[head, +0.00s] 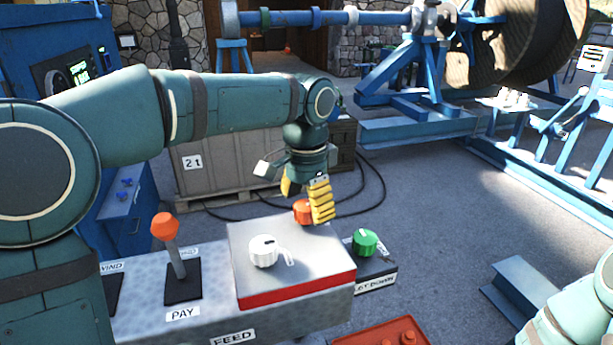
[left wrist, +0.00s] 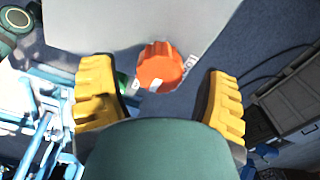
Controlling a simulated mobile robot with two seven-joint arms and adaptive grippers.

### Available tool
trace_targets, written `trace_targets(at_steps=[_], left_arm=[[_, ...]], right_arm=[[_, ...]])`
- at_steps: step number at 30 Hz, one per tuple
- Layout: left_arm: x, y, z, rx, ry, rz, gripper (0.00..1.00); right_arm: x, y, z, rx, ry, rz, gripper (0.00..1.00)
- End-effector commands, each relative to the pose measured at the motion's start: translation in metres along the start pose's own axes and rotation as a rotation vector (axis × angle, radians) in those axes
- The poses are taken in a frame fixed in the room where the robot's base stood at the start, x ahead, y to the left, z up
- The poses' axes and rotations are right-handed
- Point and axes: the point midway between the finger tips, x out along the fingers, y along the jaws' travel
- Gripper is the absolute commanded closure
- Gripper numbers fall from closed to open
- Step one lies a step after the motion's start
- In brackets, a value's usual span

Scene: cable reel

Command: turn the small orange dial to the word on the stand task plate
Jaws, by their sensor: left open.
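The small orange dial (head: 302,212) is at the far edge of a raised grey-topped box with a red base band (head: 297,297). My left gripper (head: 305,205) points down over it, its yellow fingers spread. In the left wrist view the orange dial (left wrist: 160,66) lies between the open fingers (left wrist: 160,92), with visible gaps on both sides. White marks beside the dial are too small to read. I cannot make out which plate is the stand task plate or its word. My right gripper is out of view.
A white knob (head: 263,251) is on the same box top. A green knob (head: 365,242) stands to its right on a LET DOWN block. An orange-topped lever (head: 166,227) rises at the left, marked PAY. A red tray (head: 385,333) is at the front. A crate (head: 215,168) stands behind.

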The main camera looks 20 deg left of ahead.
Motion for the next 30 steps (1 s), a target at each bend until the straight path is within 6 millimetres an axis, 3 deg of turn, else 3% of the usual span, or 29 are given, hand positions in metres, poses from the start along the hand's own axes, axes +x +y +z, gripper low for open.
trace_targets(at_steps=[9, 15, 21, 30], left_arm=[[-0.064, 0.001, -0.001, 0.002, 0.006, -0.001, 0.25], [-0.095, 0.0, -0.001, 0.001, 0.005, -0.001, 0.25], [-0.108, 0.0, 0.0, 0.001, 0.001, 0.0, 0.25], [-0.109, 0.0, 0.0, 0.001, 0.001, 0.0, 0.25]], right_arm=[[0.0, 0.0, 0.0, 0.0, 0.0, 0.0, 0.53], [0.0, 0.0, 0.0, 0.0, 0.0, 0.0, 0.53], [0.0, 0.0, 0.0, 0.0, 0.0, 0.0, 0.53], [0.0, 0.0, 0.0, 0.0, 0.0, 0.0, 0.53]])
